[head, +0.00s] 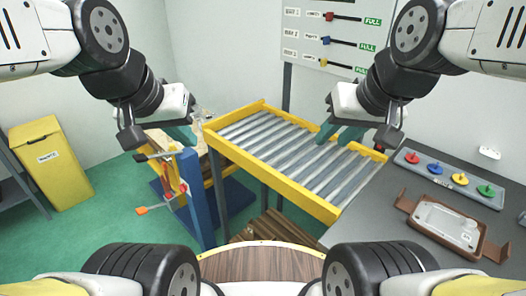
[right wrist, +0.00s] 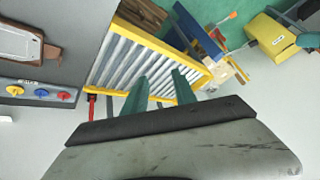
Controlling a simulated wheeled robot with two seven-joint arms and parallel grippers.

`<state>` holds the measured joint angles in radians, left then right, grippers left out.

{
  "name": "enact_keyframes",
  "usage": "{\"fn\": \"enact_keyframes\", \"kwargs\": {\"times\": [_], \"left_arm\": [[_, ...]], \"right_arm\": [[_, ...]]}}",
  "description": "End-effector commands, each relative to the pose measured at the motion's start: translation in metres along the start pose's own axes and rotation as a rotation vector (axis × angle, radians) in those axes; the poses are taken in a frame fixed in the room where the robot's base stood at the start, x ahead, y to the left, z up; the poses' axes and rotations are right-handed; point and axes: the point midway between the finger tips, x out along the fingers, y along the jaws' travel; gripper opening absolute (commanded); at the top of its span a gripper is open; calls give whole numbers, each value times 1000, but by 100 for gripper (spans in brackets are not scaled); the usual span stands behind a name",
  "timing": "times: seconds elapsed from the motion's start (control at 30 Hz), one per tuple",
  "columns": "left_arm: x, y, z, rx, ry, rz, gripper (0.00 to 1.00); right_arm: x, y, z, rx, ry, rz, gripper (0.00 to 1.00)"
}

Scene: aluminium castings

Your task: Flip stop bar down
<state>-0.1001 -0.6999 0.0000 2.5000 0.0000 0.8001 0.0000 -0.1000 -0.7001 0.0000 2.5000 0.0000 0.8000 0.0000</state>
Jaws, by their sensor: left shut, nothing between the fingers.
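A roller conveyor (head: 283,180) with a yellow frame and grey rollers slopes across the middle of the head view. A yellow crossbar (head: 236,115) spans its left end; I cannot tell for sure whether this is the stop bar. A small red tip (head: 389,152) shows at the right end, and the right wrist view shows a red lever (right wrist: 92,105) beside the frame. My right gripper (head: 341,132) is over the far side of the rollers, its teal fingers (right wrist: 160,95) apart and empty. My left gripper (head: 184,136) is shut and empty, left of the conveyor.
A blue post with an orange-handled clamp (head: 185,190) stands left of the conveyor. A grey table (head: 385,215) at right carries a brown tray (head: 481,248) with a casting and a board of coloured knobs (head: 448,178). A yellow bin (head: 50,165) stands far left.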

Motion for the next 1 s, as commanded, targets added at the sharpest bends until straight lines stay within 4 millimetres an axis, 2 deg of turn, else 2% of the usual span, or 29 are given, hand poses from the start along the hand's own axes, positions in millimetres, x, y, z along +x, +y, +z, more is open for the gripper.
{"fn": "enact_keyframes", "kwargs": {"times": [0.03, 0.13, 0.33, 0.47, 0.57, 0.63, 0.77, 0.87, 0.97, 1.0], "left_arm": [[0, 0, 0, 0, 0, 0, 0], [0, 0, 0, 0, 0, 0, 0], [0, 0, 0, 0, 0, 0, 0], [0, 0, 0, 0, 0, 0, 0], [0, 0, 0, 0, 0, 0, 0], [0, 0, 0, 0, 0, 0, 0], [0, 0, 0, 0, 0, 0, 0], [0, 0, 0, 0, 0, 0, 0], [0, 0, 0, 0, 0, 0, 0], [0, 0, 0, 0, 0, 0, 0]], "right_arm": [[0, 0, 0, 0, 0, 0, 21], [0, 0, 0, 0, 0, 0, 1], [1, -1, -8, 46, -8, -24, 0], [3, -4, -35, 176, -20, -97, 0], [6, 0, -70, 325, -14, -182, 0], [8, 7, -101, 435, 9, -247, 0], [10, 36, -161, 635, 84, -363, 0], [9, 74, -208, 781, 176, -442, 0], [6, 125, -251, 918, 291, -511, 0], [3, 150, -267, 970, 344, -535, 0]]}}
